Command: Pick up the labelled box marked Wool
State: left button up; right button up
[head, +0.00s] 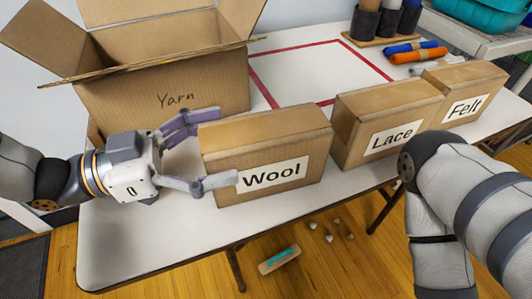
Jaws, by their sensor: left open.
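The cardboard box labelled Wool (300,150) stands upright near the front edge of the white table (130,250). My left gripper (222,148) is open at the box's left end. One finger lies in front of the label side and the other is toward the back left corner. I cannot tell whether the fingers touch the box. My right arm comes in at the right, but its gripper is out of view.
Boxes labelled Lace (360,150) and Felt (440,112) stand to the right of the Wool box. A large open Yarn box (210,98) is behind my left gripper. A red taped outline (290,48) marks clear table behind.

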aim_at(245, 139)
pick_arm(q)
jog(key=x, duration=0.4)
jog(key=shift+w+d, duration=0.1)
jog(key=shift+r, duration=0.1)
jog(key=c, duration=1.3)
jog(key=shift+c, duration=0.2)
